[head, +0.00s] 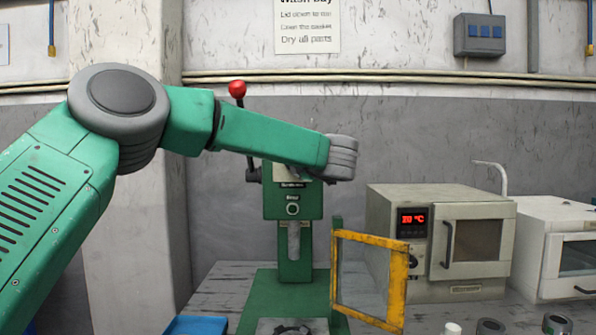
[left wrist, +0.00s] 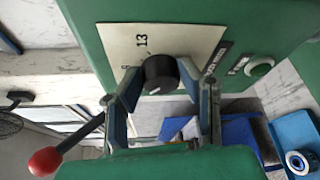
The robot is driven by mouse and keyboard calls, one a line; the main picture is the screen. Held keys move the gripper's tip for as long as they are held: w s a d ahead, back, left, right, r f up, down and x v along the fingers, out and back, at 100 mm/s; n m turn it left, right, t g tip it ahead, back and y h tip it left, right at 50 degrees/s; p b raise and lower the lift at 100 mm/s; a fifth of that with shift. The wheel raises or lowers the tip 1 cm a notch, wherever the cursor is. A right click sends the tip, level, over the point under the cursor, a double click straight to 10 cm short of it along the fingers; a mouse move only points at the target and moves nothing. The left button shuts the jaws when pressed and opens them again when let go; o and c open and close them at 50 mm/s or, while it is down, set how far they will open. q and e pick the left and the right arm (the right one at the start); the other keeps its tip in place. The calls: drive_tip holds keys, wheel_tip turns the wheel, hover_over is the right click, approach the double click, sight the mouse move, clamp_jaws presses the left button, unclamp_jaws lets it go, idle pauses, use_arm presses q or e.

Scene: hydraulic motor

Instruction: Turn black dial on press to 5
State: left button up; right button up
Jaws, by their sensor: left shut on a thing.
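The green press (head: 292,205) stands on the bench in the middle of the head view. My left arm reaches across its upper part and hides the dial there. In the left wrist view, the black dial (left wrist: 160,75) sits on a pale plate (left wrist: 118,42) on the green housing. A "13" shows on the plate, with another mark partly hidden; I cannot read the dial's setting. My left gripper (left wrist: 166,84) has a finger on each side of the dial and is shut on it. My right gripper is in neither view.
A lever with a red knob (head: 237,88) rises beside the press. A yellow-framed guard (head: 400,290) stands open at its front right. An oven (head: 385,230) with a red display stands to the right. Blue trays lie low on the bench.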

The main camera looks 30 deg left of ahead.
use_arm(q)
drive_tip(key=shift+f+n+h+b, duration=0.3)
drive_tip(key=shift+n+h+b, duration=0.2)
drive_tip(key=shift+n, duration=0.5)
drive_tip(key=shift+s, duration=0.1)
drive_tip(key=o, duration=1.1)
drive_tip(key=shift+o, duration=0.2)
drive_tip(key=shift+a, duration=0.15)
drive_tip(key=shift+r, duration=0.1)
drive_tip(key=v, duration=1.1)
drive_tip(key=shift+d+r, duration=0.2)
drive_tip(key=shift+d, duration=0.2)
